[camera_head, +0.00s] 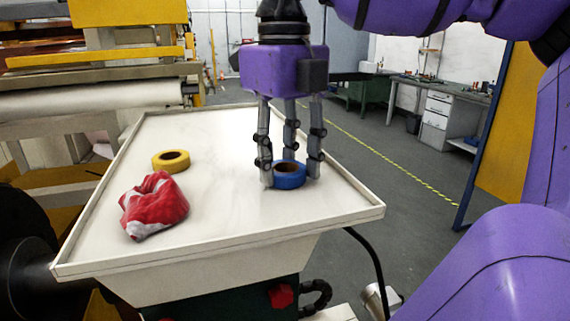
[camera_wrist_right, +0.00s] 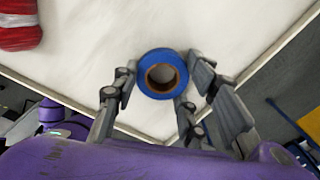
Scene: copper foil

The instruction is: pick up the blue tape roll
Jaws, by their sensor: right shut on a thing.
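The blue tape roll (camera_head: 289,181) lies flat at the right part of the white table top in the head view. My right gripper (camera_head: 290,178) points straight down over it, with its fingers around the roll and shut on it. In the right wrist view the blue tape roll (camera_wrist_right: 163,74) sits between the grey fingers of the right gripper (camera_wrist_right: 160,85), its brown core showing. Whether the roll is lifted off the surface cannot be told. My left gripper is not in view.
A yellow tape roll (camera_head: 171,160) and a crumpled red and white cloth (camera_head: 154,205) lie on the left part of the table (camera_head: 225,215). The table has a raised rim. The cloth also shows in the right wrist view (camera_wrist_right: 18,25). A workbench (camera_head: 440,100) stands behind.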

